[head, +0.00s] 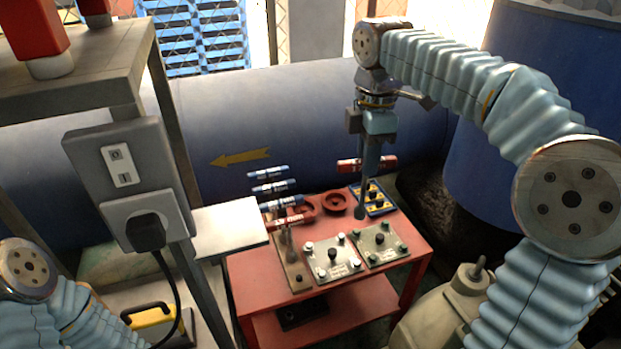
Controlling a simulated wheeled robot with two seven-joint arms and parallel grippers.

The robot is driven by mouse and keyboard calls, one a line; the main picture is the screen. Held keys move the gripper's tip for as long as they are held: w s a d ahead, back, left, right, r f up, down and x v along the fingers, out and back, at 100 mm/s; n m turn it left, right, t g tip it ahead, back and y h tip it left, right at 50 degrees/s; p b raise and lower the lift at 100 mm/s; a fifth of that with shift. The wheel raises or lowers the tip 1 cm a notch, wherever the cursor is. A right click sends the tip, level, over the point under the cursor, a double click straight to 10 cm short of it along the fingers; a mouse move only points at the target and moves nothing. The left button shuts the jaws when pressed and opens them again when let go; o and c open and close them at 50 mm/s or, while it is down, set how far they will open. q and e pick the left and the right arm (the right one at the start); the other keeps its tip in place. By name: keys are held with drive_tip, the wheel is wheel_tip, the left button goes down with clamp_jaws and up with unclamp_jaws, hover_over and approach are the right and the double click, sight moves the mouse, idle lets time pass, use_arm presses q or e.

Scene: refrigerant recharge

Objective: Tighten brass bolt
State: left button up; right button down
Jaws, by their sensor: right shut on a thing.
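My right gripper (370,122) comes in from the upper right and is shut on a dark blue-grey long tool (368,180). The tool hangs nearly upright, its lower end in front of the blue and yellow plate (387,209) on the red table (260,268). I cannot tell whether the tool touches anything. Two metal plates lie nearer on the table, a left one (322,271) and a right one (394,256), each with a dark centre knob and small corner studs. I cannot make out a brass bolt. My left arm shows at the lower left, but its gripper is out of view.
Red rings (335,212) and blue cylinders (272,187) are at the table's back left; a red cylinder (350,165) is behind the tool. A large blue tank (310,110) runs behind. A grey post with a socket box (110,190) stands left.

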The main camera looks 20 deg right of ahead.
drive_tip(key=s+d+f, duration=0.1)
drive_tip(key=s+d, duration=0.4)
drive_tip(key=d, duration=0.6)
drive_tip(key=s+d, duration=0.6)
drive_tip(key=d, duration=0.5)
drive_tip(key=s+d+f+b, duration=0.1)
drive_tip(key=s+d+f, duration=0.4)
drive_tip(key=s, duration=0.5)
drive_tip(key=s+d+f, duration=0.6)
drive_tip(key=s+d, duration=0.2)
drive_tip(key=s, duration=0.1)
drive_tip(key=shift+s+b, duration=0.35)
drive_tip(key=shift+b, duration=0.05)
drive_tip(key=shift+f, duration=0.25)
